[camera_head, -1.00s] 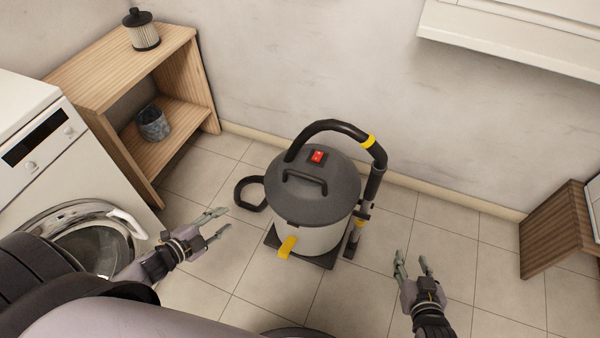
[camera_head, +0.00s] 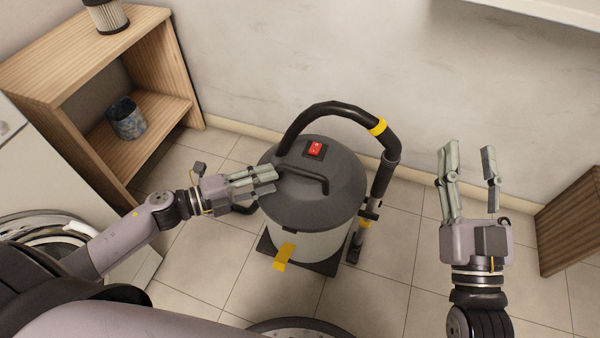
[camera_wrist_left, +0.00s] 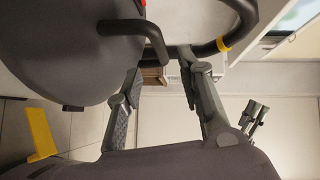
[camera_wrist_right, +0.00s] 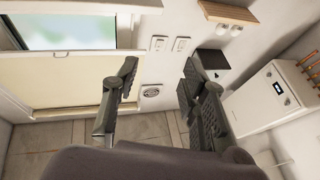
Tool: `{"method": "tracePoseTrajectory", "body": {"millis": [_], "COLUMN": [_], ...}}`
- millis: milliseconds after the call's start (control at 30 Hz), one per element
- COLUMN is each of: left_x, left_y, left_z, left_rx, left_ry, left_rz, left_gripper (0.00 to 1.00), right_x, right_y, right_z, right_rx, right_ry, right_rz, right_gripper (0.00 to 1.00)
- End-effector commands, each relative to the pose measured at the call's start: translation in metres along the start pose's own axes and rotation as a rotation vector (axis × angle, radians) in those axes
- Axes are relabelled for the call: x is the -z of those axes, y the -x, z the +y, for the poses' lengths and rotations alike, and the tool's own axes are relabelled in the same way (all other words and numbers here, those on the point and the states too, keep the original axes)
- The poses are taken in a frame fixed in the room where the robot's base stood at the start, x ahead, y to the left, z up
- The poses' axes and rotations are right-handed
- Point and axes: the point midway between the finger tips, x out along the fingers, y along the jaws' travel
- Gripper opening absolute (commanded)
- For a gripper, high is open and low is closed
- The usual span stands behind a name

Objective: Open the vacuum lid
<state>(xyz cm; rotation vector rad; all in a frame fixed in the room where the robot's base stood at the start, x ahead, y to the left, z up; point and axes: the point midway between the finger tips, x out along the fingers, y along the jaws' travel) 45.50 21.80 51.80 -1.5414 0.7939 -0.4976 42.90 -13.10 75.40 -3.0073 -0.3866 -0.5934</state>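The vacuum (camera_head: 308,243) stands upright on the floor, with its dark grey lid (camera_head: 345,195) seated on the light body. The lid has a black handle (camera_head: 310,180) and a red switch (camera_head: 314,149). My left gripper (camera_head: 275,179) is at the lid's left side, its fingertips close to the handle's left end. In the left wrist view its fingers (camera_wrist_left: 165,85) are spread, with the handle (camera_wrist_left: 150,38) just beyond the tips; contact cannot be told. My right gripper (camera_head: 468,150) is open and empty, raised to the right of the vacuum.
A black hose (camera_head: 335,106) with a yellow band arches over the lid and down the right side. A yellow tab (camera_head: 284,257) sits at the body's front. A wooden shelf (camera_head: 90,60) is at left, a wooden cabinet (camera_head: 575,225) at right.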

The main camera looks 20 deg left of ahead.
Motion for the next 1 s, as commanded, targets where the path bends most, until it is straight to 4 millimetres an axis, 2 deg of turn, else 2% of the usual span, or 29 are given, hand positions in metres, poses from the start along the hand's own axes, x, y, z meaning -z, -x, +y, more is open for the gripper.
{"method": "tracePoseTrajectory", "body": {"millis": [33, 200, 400, 600, 867, 1000], "left_x": [-0.001, -0.001, -0.001, 0.000, 0.000, 0.000], "left_y": [-0.013, -0.049, -0.080, -0.092, -0.093, -0.093], "left_z": [-0.001, -0.001, 0.000, 0.000, 0.000, 0.000], "left_rx": [0.005, 0.005, 0.003, 0.001, 0.000, 0.000], "left_ry": [-0.005, -0.002, 0.000, 0.001, 0.001, 0.001], "left_rz": [0.001, -0.001, -0.001, -0.001, -0.001, -0.001], "left_gripper": [0.35, 0.35, 0.35, 0.35, 0.35, 0.27], "right_x": [0.006, 0.029, 0.047, 0.054, 0.055, 0.055], "right_y": [0.001, 0.003, 0.007, 0.009, 0.009, 0.009], "right_z": [-0.001, -0.004, -0.006, -0.006, -0.006, -0.006], "right_rx": [0.002, 0.008, 0.012, 0.013, 0.014, 0.014], "right_ry": [-0.002, -0.007, -0.011, -0.013, -0.013, -0.013], "right_rz": [0.045, 0.172, 0.269, 0.309, 0.312, 0.311], "right_gripper": [0.40, 0.40, 0.40, 0.40, 0.40, 0.40]}}
